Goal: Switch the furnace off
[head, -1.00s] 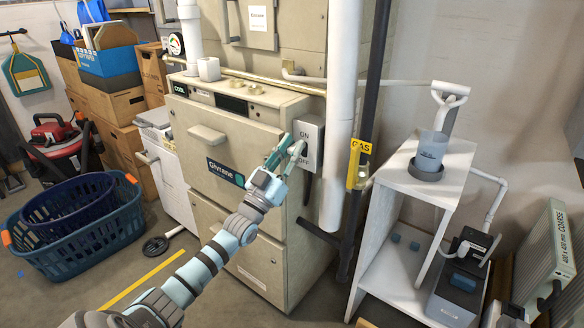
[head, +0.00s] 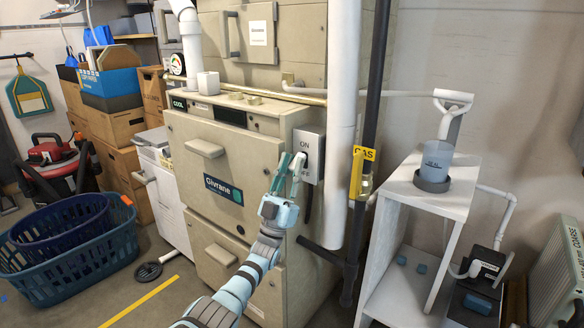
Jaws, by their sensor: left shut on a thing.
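The furnace (head: 225,155) is a large beige cabinet with a blue Givrane label. A grey switch box (head: 315,140) is on its right side, marked ON at the top. The lower OFF marking is partly covered by my fingers. My left gripper (head: 291,164) is at the front of the switch box, with its fingers shut on the furnace switch. My right gripper is not in view.
A white pipe (head: 341,120) and a dark gas pipe with a yellow GAS tag (head: 362,160) run close right of the switch box. A white stand (head: 400,215) holds a cup (head: 435,160). Blue baskets (head: 75,250) are on the floor at left.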

